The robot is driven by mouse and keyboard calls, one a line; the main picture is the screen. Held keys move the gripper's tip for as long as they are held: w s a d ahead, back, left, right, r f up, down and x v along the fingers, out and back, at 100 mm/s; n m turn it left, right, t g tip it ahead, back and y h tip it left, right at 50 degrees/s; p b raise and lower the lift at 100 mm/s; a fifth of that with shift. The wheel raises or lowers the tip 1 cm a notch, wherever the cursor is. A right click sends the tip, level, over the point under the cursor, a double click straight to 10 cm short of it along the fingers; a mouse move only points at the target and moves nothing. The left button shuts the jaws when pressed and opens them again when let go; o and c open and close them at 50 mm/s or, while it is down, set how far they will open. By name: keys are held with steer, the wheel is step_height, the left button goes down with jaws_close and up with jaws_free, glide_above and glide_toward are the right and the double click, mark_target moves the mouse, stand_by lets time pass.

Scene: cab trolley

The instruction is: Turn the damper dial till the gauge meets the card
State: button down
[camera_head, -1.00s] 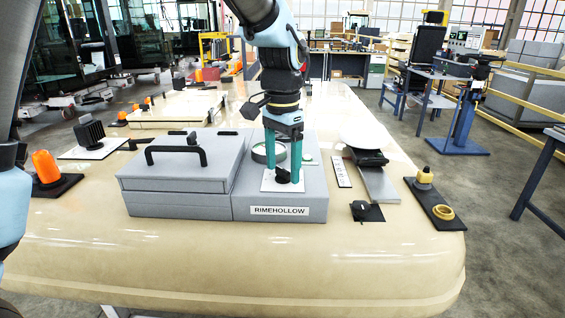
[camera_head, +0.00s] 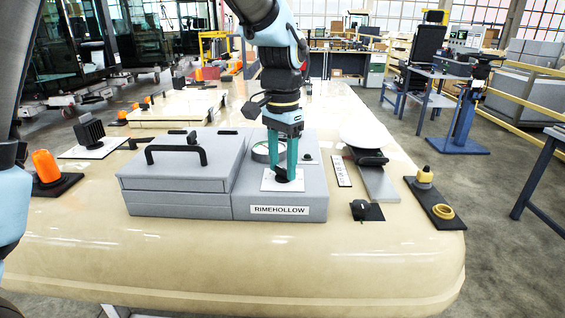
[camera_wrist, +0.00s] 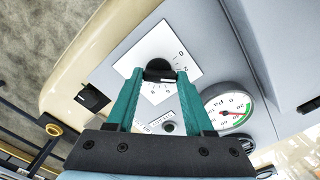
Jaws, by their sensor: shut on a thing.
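The black damper dial (camera_wrist: 158,66) sits on a white plate (camera_wrist: 172,40) marked with numbers, on top of the grey RIMEHOLLOW box (camera_head: 305,195). My gripper (camera_head: 284,172) points down with its teal fingers closed on the dial from both sides. The fingers hide part of the dial, and its exact pointing is hard to tell. The round gauge (camera_wrist: 225,100) is beside the dial, with a Pa scale, a green zone and a reddish line at its lower right. In the head view the gauge (camera_head: 261,153) is partly behind my gripper. A white card (camera_head: 341,171) lies right of the box; its writing is unreadable.
A small black knob (camera_head: 308,159) is on the box behind the dial. A grey lidded case (camera_head: 180,175) with a black handle adjoins it on the left. The front surface is clear.

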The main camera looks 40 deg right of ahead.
mark_target(283, 168)
steer(key=shift+n, duration=0.4)
steer(key=shift+c, duration=1.4)
jaws_free()
step_height(283, 168, up, 11)
steer(key=b, duration=0.2)
steer(key=shift+f, duration=0.1)
